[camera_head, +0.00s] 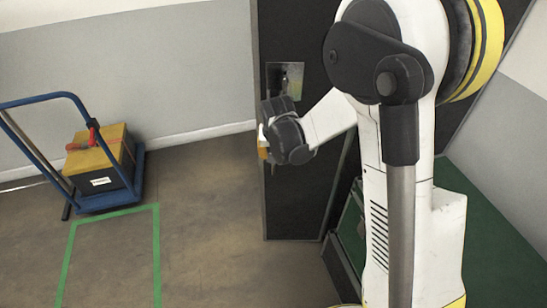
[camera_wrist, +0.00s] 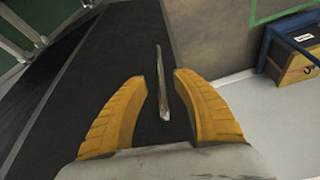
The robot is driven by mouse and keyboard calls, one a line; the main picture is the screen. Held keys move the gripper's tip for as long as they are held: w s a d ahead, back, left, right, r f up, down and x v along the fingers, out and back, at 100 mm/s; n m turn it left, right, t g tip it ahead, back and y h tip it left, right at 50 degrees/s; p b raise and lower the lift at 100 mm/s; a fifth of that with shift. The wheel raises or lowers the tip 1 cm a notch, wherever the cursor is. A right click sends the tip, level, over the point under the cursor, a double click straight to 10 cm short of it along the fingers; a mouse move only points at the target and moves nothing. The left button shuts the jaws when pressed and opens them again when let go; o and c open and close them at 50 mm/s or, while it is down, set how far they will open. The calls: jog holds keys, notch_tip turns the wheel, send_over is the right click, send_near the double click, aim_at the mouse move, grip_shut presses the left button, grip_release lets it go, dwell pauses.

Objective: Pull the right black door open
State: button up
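The black door (camera_head: 297,205) stands upright behind my arm in the head view, partly hidden by the arm. A metal plate (camera_head: 292,72) sits on its upper part. In the wrist view the dark door face (camera_wrist: 110,70) fills the middle, and a slim silver handle bar (camera_wrist: 162,98) stands out from it. My gripper (camera_wrist: 161,76) has its two yellow fingers apart, one on each side of the bar, with gaps visible. In the head view my gripper (camera_head: 263,153) is at the door's left edge, its fingers mostly hidden.
A blue trolley (camera_head: 110,199) carrying a black and yellow box (camera_head: 102,178) stands at the left by the grey wall. Green tape (camera_head: 157,250) marks the floor. The brown floor left of the door is clear. Green surfaces (camera_head: 495,225) lie to the right behind my arm.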

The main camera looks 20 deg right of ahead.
jog(key=v, duration=0.7)
jog(key=shift+r, duration=0.4)
jog(key=shift+s, duration=0.2)
jog(key=s+d+r+n+t, duration=0.1)
jog(key=s+r, duration=0.4)
jog(key=s, duration=0.6)
jog(key=s+d+r+n+t, duration=0.1)
jog(key=s+r, duration=0.4)
jog(key=s, duration=0.6)
jog(key=shift+s+t+y, duration=0.3)
jog(key=shift+y, duration=0.1)
jog(key=shift+d, duration=0.2)
